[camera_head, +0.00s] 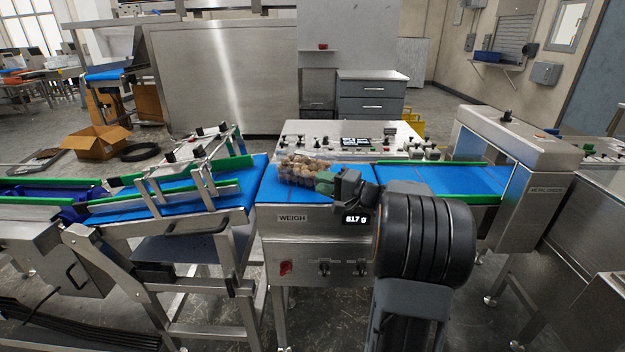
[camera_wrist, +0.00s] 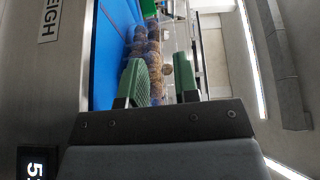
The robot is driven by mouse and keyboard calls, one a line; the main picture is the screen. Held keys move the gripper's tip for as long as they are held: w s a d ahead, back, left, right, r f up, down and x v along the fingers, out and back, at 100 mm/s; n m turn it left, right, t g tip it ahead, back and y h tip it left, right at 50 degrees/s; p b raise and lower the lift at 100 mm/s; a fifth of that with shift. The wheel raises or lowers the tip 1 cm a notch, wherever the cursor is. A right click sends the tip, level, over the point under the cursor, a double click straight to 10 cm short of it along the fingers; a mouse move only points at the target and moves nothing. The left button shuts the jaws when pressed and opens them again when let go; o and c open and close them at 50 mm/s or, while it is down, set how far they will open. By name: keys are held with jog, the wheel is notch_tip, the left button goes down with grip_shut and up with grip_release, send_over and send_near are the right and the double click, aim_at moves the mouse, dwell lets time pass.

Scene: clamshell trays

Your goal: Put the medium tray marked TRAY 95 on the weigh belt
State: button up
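A clear clamshell tray (camera_head: 293,172) filled with round brown items rests on the blue weigh belt (camera_head: 268,192), near its left end. No TRAY 95 marking is readable on it. My gripper (camera_head: 324,182) is at the tray's right end, low over the belt. In the wrist view my gripper (camera_wrist: 162,82) has its two green fingers apart, with a gap between them. The tray (camera_wrist: 143,45) shows beyond and partly behind the fingers. Whether a finger touches it I cannot tell.
A control panel (camera_head: 352,135) stands behind the weigh belt. A blue infeed belt with a metal guide frame (camera_head: 180,175) adjoins at left. A metal detector housing (camera_head: 535,165) spans the belt at right. Green rails (camera_head: 468,199) edge the right belt section. Free belt lies right of my gripper.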

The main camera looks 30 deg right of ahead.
jog(key=v, duration=0.7)
jog(key=s+a+f+n+g, duration=0.2)
jog(key=a+g, duration=0.2)
jog(key=a, duration=0.3)
jog(key=s+a+f+n+g, duration=0.1)
jog(key=a+f+g, duration=0.25)
jog(key=a, duration=0.45)
jog(key=s+a+f+n+g+h, duration=0.2)
jog(key=s+a+f+n+h, duration=0.1)
jog(key=s+h, duration=0.2)
jog(key=s+a+f+n+g+h, duration=0.2)
jog(key=s+a+f+n+h, duration=0.1)
jog(key=s, duration=0.4)
jog(key=shift+s+a+n+h, duration=0.4)
jog(key=shift+n+h, duration=0.4)
jog(key=shift+h, duration=0.2)
jog(key=shift+g, duration=0.25)
notch_tip(320, 180, up, 23)
jog(key=p, duration=2.2)
jog(key=shift+a, duration=0.3)
